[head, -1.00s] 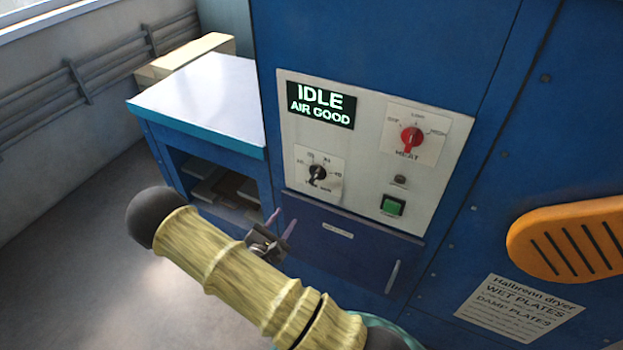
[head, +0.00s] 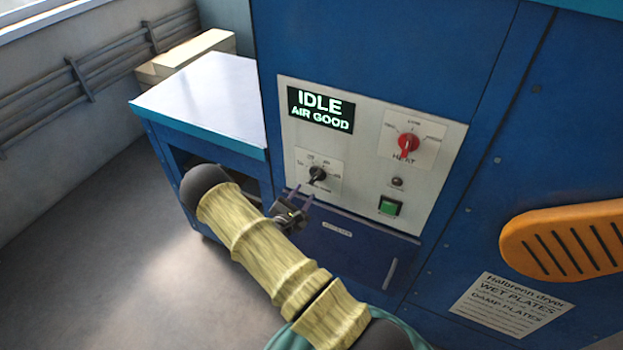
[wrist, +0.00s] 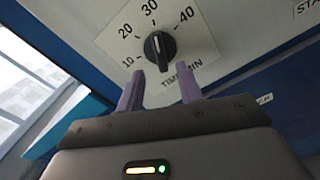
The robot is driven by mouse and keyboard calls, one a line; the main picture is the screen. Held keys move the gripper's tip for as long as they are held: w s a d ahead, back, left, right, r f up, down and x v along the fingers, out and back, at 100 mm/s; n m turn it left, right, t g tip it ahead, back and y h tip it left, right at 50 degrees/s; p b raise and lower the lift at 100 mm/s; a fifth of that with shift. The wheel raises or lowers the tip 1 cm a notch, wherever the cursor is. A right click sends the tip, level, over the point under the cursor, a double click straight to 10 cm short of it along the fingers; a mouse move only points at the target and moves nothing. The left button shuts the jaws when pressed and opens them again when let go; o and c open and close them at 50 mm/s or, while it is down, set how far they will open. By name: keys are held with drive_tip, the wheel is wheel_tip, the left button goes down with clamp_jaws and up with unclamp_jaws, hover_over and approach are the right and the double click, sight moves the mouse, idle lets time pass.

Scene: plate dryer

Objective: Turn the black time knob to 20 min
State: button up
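The black time knob (head: 317,175) sits on a white dial plate at the lower left of the control panel. In the wrist view the knob (wrist: 160,47) is at top centre, with 10, 20, 30 and 40 around it. Its pale line points up, seemingly near 30. My gripper (head: 301,192) is just below the knob in the head view. In the wrist view the two purple fingers of my gripper (wrist: 162,75) are apart and empty, their tips just below the knob, one toward each side. They do not appear to touch it.
The panel also has a display (head: 321,110) reading IDLE, AIR GOOD, a red heat knob (head: 408,144), a small dark round part (head: 397,182) and a green button (head: 389,206). A blue drawer front (head: 350,255) lies below. A white-topped table (head: 205,100) stands left.

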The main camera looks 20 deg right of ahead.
sight(313, 180)
drive_tip(key=p+x, duration=0.2)
drive_tip(key=x, duration=0.4)
drive_tip(key=shift+w+d, duration=0.1)
drive_tip(key=shift+d, duration=0.05)
clamp_jaws()
